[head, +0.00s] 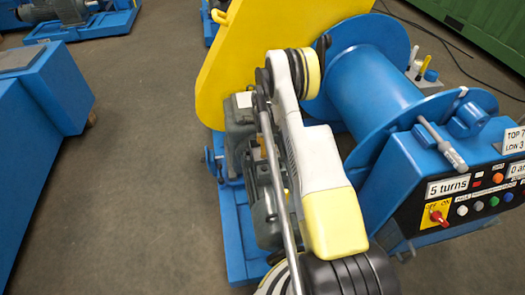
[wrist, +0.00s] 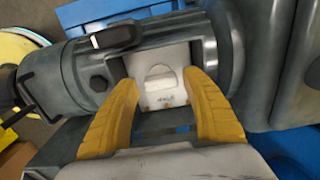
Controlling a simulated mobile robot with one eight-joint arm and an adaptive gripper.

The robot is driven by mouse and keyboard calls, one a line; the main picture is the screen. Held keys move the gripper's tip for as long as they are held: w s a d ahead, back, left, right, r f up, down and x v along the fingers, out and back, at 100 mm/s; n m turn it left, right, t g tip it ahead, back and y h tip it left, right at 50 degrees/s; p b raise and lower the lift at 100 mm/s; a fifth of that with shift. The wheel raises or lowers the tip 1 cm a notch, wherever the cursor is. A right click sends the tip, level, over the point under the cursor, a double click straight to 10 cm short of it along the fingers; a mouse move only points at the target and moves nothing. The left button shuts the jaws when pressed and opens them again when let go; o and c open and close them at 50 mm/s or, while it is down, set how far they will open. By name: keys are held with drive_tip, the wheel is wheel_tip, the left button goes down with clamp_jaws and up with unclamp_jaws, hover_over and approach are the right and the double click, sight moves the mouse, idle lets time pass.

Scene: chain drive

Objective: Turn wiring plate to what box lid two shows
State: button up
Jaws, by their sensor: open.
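In the wrist view a pale plate (wrist: 177,54) sits in a recess of a grey motor housing (wrist: 85,75). It has a rounded cut-out or mark in its middle and small dark writing near its lower edge, too small to read. I cannot tell whether this is the wiring plate or a box lid. My gripper (wrist: 162,78) is open, its two yellow fingers on either side of the plate with nothing between them; contact is unclear. In the head view my arm hides the gripper and much of the grey motors (head: 262,200). No lid marked two is readable.
A yellow guard (head: 235,55) and a blue drum (head: 365,85) stand behind my arm. A control box (head: 390,185) at right bears a "5 turns" label (head: 447,187) and a red switch (head: 437,216). A black clamp-like part (wrist: 118,34) lies above left of the plate.

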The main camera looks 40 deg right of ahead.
wheel_tip(320, 180, up, 10)
idle(0.3)
idle(0.3)
